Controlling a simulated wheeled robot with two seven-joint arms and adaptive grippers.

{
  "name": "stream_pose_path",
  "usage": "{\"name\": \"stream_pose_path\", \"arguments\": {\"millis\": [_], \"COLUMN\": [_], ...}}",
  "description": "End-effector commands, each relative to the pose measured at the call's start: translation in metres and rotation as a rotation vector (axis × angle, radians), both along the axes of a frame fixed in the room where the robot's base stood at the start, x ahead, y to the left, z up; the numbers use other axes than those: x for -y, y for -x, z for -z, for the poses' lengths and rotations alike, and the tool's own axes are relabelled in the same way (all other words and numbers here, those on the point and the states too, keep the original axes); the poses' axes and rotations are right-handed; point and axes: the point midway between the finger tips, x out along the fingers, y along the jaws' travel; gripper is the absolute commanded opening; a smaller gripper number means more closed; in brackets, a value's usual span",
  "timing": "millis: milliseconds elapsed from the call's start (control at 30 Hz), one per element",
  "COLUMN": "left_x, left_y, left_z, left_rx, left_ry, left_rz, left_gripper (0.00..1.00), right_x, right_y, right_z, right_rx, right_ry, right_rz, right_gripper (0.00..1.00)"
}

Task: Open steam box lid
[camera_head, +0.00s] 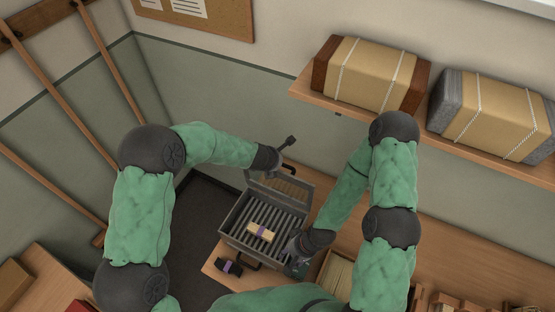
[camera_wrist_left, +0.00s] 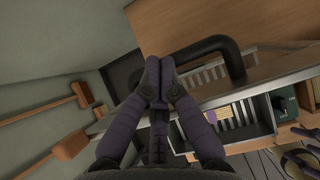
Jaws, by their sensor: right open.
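The grey steam box (camera_head: 233,222) stands on the bench with slats inside. Its framed lid (camera_head: 262,183) is raised along the far side, leaving the box open. The lid's black handle (camera_head: 288,167) is at its upper edge, and shows as a dark bar in the left wrist view (camera_wrist_left: 228,52). My left gripper (camera_head: 290,141) is beside the handle; its fingers are together in the left wrist view (camera_wrist_left: 158,62), with nothing visible between them. My right gripper (camera_head: 298,267) is open and low at the box's near right corner. A cream bundle with a purple band (camera_head: 261,231) lies on the slats.
A wooden tray (camera_head: 336,272) is to the right. A wall shelf (camera_head: 305,92) with wrapped bales is above right. Wooden poles (camera_head: 110,62) lean at left.

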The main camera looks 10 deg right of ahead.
Motion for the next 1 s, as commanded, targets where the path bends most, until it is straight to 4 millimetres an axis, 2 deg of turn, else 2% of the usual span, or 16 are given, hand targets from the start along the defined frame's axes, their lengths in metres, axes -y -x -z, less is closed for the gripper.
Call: {"name": "stream_pose_path", "arguments": {"millis": [533, 1000], "left_x": [-0.002, -0.03], "left_y": [0.002, 0.04], "left_z": [-0.007, -0.072], "left_rx": [0.003, 0.003], "left_ry": [0.002, 0.003], "left_rz": [-0.001, -0.002], "left_gripper": [0.0, 0.0], "right_x": [0.0, 0.0], "right_y": [0.0, 0.0], "right_z": [0.0, 0.0], "right_rx": [0.0, 0.0], "right_ry": [0.0, 0.0], "right_rz": [0.0, 0.0], "right_gripper": [0.49, 0.49]}}
